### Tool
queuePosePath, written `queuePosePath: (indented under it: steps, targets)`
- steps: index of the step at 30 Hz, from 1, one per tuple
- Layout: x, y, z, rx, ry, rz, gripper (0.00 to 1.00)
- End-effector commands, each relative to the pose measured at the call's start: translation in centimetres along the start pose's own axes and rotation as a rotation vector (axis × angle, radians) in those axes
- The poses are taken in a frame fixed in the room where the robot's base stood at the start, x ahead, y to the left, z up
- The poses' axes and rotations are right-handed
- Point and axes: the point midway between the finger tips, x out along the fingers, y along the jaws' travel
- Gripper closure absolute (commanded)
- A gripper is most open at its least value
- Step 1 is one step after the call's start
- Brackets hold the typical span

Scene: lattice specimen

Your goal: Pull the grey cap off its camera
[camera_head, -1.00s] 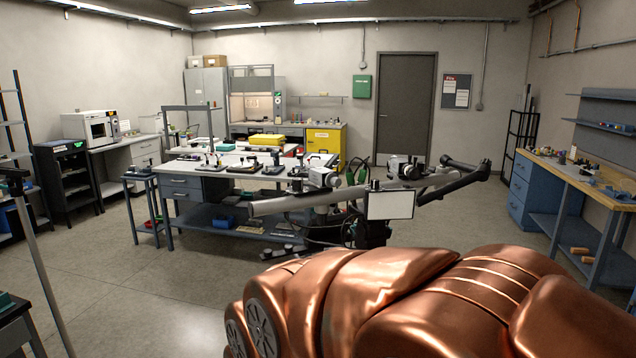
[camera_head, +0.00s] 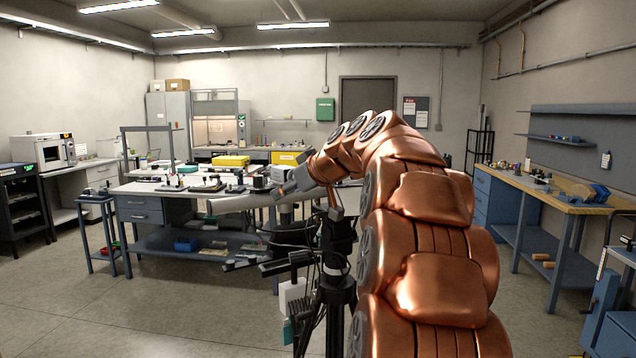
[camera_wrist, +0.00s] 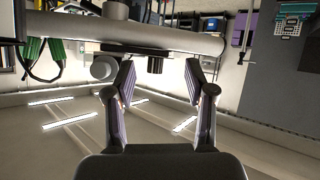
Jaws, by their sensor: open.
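In the wrist view a round grey piece (camera_wrist: 104,67), possibly the grey cap, shows by a thick grey tube (camera_wrist: 190,43). I cannot tell for sure whether it is the cap or which camera bears it. My gripper (camera_wrist: 159,69) is open, with nothing between its fingers. The round piece lies just left of the left fingertip in the picture. My copper arm hides the right part of the rig.
A black stand with cables (camera_head: 338,265) rises near my arm. The workbench (camera_head: 150,190) behind it bears small devices and a yellow case (camera_head: 231,161). A wooden-topped bench (camera_head: 560,200) stands at the right. The floor at the left front is clear.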

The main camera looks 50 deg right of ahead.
Motion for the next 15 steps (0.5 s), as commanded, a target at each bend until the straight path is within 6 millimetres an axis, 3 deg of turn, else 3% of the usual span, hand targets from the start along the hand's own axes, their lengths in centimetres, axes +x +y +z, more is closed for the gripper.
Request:
queuePosePath:
  steps: [1,3,6,11,15]
  targets:
    - [-0.4,2.2,0.2,-0.011,0.025,0.035,0.46]
    - [-1.4,4.5,-0.4,-0.035,0.058,0.074,0.46]
    - [-2.4,6.5,-0.8,-0.057,0.084,0.111,0.46]
    - [-2.4,7.6,-1.1,-0.069,0.097,0.129,0.46]
    - [-0.9,7.8,-1.3,-0.067,0.096,0.128,0.46]
